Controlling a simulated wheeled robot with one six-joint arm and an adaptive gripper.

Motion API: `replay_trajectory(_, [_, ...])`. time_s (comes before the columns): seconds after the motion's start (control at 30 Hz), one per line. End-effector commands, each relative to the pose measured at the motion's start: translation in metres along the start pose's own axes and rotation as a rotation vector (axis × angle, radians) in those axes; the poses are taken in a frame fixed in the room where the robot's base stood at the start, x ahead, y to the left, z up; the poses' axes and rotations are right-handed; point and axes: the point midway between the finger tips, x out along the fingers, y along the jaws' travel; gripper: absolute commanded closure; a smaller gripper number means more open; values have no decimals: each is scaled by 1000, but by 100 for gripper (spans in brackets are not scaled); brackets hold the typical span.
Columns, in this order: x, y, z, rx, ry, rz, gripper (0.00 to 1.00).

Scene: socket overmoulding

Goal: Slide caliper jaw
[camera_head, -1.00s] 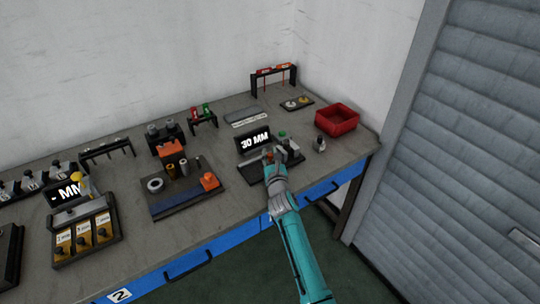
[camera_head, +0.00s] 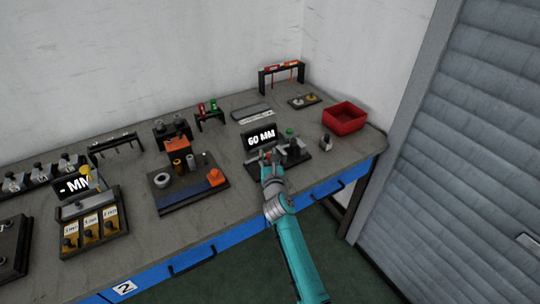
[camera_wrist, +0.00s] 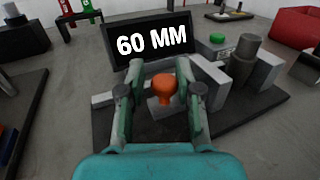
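The caliper station (camera_head: 300,163) stands near the table's front edge, with a black display (camera_head: 259,138) reading "60 MM", also clear in the wrist view (camera_wrist: 150,40). In the wrist view, an orange knob (camera_wrist: 163,87) sits on the light grey sliding jaw (camera_wrist: 158,108). My gripper (camera_wrist: 160,92) is over the station with one finger on each side of the knob. Gaps show between the knob and the fingers, wider on the left. The gripper (camera_head: 266,158) hides part of the station in the head view.
A grey cylinder (camera_wrist: 246,47) and a green button (camera_wrist: 217,38) are right of the display. A red bin (camera_head: 345,117) stands to the right. A dark tray (camera_head: 190,194) with an orange block and rings lies to the left. Bare tabletop separates them.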

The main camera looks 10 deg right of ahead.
Motion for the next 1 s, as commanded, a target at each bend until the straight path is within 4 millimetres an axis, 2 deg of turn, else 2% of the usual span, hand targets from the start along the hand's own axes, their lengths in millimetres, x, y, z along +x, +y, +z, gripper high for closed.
replay_trajectory(0.33, [0,0,0,0,0,0,66])
replay_trajectory(0.47, [-6,0,-1,1,1,0,66])
replay_trajectory(0.57, [-18,0,-1,1,1,1,66])
replay_trajectory(1.0, [-95,0,-1,0,1,1,66])
